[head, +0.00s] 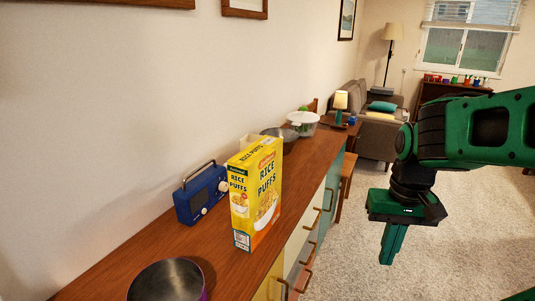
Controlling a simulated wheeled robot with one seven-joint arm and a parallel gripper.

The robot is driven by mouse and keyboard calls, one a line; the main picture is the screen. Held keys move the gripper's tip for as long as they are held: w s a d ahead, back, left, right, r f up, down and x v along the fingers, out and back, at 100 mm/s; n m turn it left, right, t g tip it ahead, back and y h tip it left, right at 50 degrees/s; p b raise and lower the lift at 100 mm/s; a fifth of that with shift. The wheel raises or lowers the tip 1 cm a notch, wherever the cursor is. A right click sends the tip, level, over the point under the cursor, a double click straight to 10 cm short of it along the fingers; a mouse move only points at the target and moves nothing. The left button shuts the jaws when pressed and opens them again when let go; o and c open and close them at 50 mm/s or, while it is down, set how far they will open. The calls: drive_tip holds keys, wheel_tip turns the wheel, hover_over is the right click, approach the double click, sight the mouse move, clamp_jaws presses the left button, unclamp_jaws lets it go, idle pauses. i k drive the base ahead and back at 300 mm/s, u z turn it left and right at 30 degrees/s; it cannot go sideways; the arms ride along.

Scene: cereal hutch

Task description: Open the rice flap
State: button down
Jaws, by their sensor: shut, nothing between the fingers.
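The yellow Rice Puffs box (256,194) stands upright on the wooden top of the hutch. Its top looks closed in the head view, with no raised flap visible. My gripper (389,260) hangs to the right of the hutch, over the carpet, pointing down. It is shut and empty, well apart from the box.
The wooden hutch top (130,250) also holds a blue radio (202,194) left of the box and a dark metal bowl (168,281) in front. A grey bowl (281,139) and a white lidded bowl (303,122) stand behind the box. Carpet right of the hutch is clear.

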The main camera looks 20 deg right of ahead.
sight(246, 157)
drive_tip(key=z, duration=0.95)
drive_tip(key=k, duration=1.4)
drive_tip(key=u, duration=0.6)
drive_tip(key=i, duration=1)
drive_tip(key=z, duration=0.1)
